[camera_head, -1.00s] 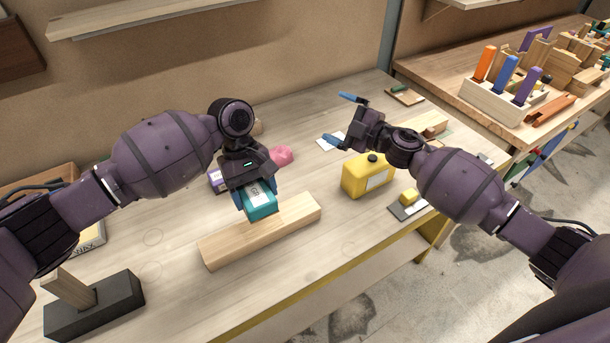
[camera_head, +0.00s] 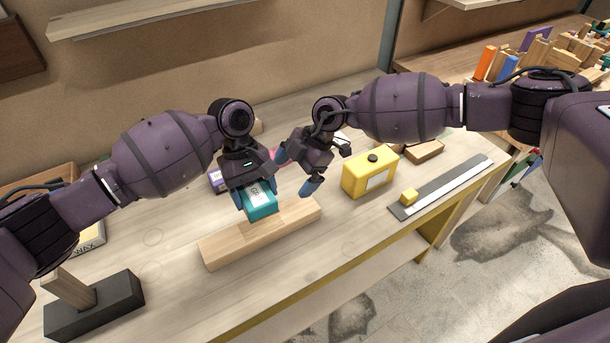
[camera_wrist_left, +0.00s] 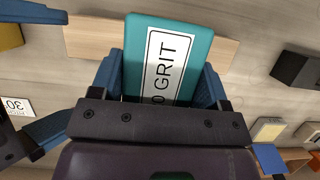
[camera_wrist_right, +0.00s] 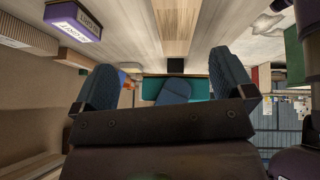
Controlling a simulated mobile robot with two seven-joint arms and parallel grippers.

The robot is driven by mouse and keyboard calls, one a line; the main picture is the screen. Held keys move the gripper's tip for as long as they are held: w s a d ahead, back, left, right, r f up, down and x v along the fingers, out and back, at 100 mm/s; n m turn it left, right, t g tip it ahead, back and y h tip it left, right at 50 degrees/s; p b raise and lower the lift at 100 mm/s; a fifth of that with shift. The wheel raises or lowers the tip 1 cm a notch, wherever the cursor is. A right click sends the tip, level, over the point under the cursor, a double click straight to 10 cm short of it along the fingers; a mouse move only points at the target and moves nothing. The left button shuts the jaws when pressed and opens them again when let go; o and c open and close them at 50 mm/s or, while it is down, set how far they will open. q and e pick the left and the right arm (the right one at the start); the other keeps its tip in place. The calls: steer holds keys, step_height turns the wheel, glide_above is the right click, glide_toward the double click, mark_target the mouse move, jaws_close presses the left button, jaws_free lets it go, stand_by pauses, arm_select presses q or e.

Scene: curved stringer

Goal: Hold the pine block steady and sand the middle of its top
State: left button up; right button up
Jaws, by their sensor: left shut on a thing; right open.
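The pine block (camera_head: 285,228) lies on the workbench, long and pale; it also shows in the left wrist view (camera_wrist_left: 93,40). My left gripper (camera_head: 255,193) is shut on a teal sanding block (camera_head: 262,208) with a white label reading "GRIT" in the left wrist view (camera_wrist_left: 165,60). The sanding block is over the middle of the pine block's top; I cannot tell for sure whether it touches. My right gripper (camera_head: 296,172) is open and empty, just above and behind the pine block's right end, with its fingers apart in the right wrist view (camera_wrist_right: 170,82).
A yellow container (camera_head: 368,176) stands to the right, near a long ruler (camera_head: 450,183) with a small yellow piece (camera_head: 409,196). A dark block with a wooden handle (camera_head: 95,308) is at the front left. A purple box (camera_head: 216,181) sits behind my left gripper.

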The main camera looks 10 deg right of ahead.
mark_target(291, 210)
steer(key=shift+s+d+f+m+h, duration=0.2)
steer(key=shift+d+f+m+h, duration=0.1)
steer(key=shift+d+h, duration=0.25)
steer(key=shift+s+d+f+m+h, duration=0.2)
steer(key=shift+d+f+h, duration=0.1)
steer(key=shift+d+h, duration=0.2)
steer(key=shift+f, duration=0.2)
steer(key=x, duration=1.1)
steer(key=shift+s+a+f, duration=0.1)
steer(key=shift+s+f, duration=0.1)
steer(key=shift+f, duration=0.1)
steer(key=c, duration=1.3)
steer(key=shift+o, duration=0.2)
arm_select(q)
steer(key=shift+a, duration=0.15)
steer(key=shift+s+a, duration=0.25)
steer(key=shift+a, duration=0.25)
